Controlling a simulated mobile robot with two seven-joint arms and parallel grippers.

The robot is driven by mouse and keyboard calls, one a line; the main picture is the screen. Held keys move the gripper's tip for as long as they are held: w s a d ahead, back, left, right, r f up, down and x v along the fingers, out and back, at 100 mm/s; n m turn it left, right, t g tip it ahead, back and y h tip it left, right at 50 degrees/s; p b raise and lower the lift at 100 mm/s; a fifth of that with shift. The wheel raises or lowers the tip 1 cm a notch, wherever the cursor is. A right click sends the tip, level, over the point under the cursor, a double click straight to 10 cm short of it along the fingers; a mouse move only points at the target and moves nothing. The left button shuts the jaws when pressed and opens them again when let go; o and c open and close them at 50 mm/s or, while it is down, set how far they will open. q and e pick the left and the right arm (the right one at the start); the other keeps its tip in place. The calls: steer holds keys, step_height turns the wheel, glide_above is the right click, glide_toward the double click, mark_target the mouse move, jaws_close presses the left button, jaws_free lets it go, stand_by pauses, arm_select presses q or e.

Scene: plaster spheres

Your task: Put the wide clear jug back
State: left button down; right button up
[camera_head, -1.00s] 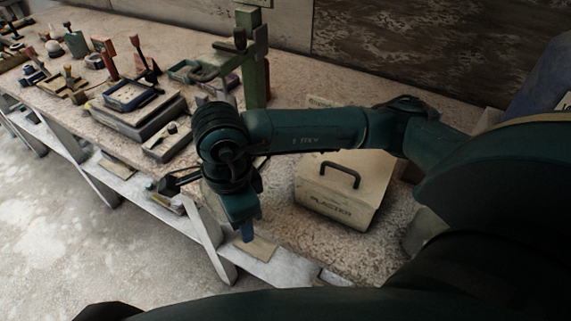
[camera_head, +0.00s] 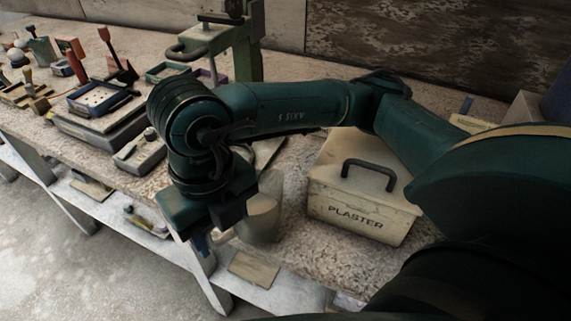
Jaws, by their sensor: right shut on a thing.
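My right arm reaches in from the right, and its right gripper (camera_head: 212,238) points down over the front edge of the workbench. It is shut on the wide clear jug (camera_head: 263,217), a pale see-through vessel that shows just right of the gripper body. The jug's left side is hidden behind the gripper, and the exact grip is hidden too. I cannot tell whether the jug's base touches the bench. My left gripper is not in view.
A cream plaster box (camera_head: 360,200) with a dark handle stands on the speckled bench (camera_head: 310,255) right of the jug. A green press-like stand (camera_head: 222,50) is behind my arm. Trays and tools (camera_head: 98,100) crowd the left. A lower shelf (camera_head: 140,225) runs below the front edge.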

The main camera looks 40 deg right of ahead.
steer(key=w+d, duration=0.2)
steer(key=d, duration=0.2)
steer(key=w+d+p, duration=0.1)
steer(key=w+d, duration=0.2)
steer(key=d, duration=0.2)
steer(key=w+d, duration=0.2)
steer(key=d, duration=0.3)
steer(key=shift+w+d+r, duration=0.1)
steer(key=shift+w+d, duration=0.25)
steer(key=shift+d, duration=0.1)
step_height(320, 180, down, 3)
steer(key=shift+f+p, duration=0.2)
steer(key=shift+p, duration=0.1)
steer(key=shift+f, duration=0.25)
steer(key=o, duration=1.1)
steer(key=shift+c, duration=0.2)
steer(key=o, duration=0.4)
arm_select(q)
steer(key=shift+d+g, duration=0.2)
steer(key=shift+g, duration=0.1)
arm_select(e)
steer(key=shift+o, duration=0.2)
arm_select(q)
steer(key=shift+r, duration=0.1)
arm_select(e)
steer(key=shift+r, duration=0.1)
